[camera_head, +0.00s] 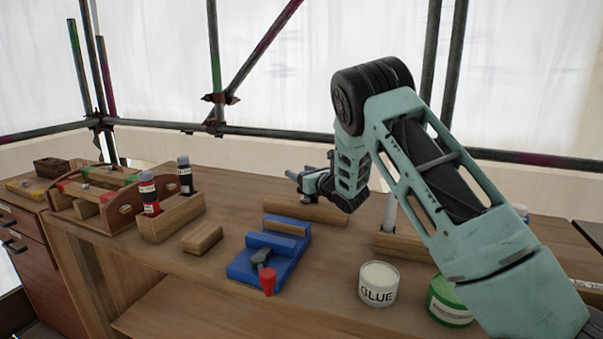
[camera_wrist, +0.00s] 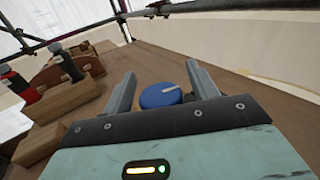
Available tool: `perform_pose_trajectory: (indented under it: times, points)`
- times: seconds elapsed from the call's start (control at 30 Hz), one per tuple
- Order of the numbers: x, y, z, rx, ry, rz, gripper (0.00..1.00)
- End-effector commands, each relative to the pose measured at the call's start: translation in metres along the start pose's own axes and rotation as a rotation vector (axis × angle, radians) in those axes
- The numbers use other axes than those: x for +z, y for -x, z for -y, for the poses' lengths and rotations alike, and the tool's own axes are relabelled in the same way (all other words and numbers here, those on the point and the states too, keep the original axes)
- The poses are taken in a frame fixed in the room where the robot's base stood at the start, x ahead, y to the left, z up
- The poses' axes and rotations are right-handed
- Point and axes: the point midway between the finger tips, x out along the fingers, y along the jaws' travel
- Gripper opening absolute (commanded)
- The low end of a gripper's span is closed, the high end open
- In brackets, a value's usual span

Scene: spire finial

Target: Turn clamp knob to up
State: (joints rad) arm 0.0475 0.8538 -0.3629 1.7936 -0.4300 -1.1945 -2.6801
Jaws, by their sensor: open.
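A round blue knob (camera_wrist: 160,96) with a pale pointer bar shows in the wrist view, between my gripper's two fingers. The bar points to the right of the picture, slightly up. My gripper (camera_wrist: 160,68) is open, one finger on each side of the knob; I cannot tell whether either touches it. In the head view my gripper (camera_head: 293,181) is over the back of the workbench, and I cannot make out the knob there. A blue clamp-like fixture (camera_head: 280,262) with a grey lever and red handle (camera_head: 268,281) lies on the bench in front.
The wooden workbench (camera_head: 215,265) holds a wooden bottle rack (camera_head: 172,217), a loose wood block (camera_head: 202,238), a white GLUE tub (camera_head: 378,284) and a green tub (camera_head: 449,303). A tool carrier (camera_head: 117,208) stands left. Scaffold poles (camera_head: 215,65) rise behind.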

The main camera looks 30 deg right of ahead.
Motion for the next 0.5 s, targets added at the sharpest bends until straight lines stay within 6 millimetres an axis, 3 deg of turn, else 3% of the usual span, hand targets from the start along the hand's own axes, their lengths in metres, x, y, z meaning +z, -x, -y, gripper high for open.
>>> perform_pose_trajectory:
  times: [0.13,0.17,0.3,0.5]
  points:
    - [-0.0002,0.0002,0.0001,0.0,0.0,0.0,0.59]
    - [-0.0002,0.0002,0.0001,0.0,0.0,0.0,0.53]
    - [-0.0002,0.0003,0.0001,0.0,0.0,0.0,0.14]
    - [-0.0006,0.0004,0.0,0.004,0.0,0.0,0.14]
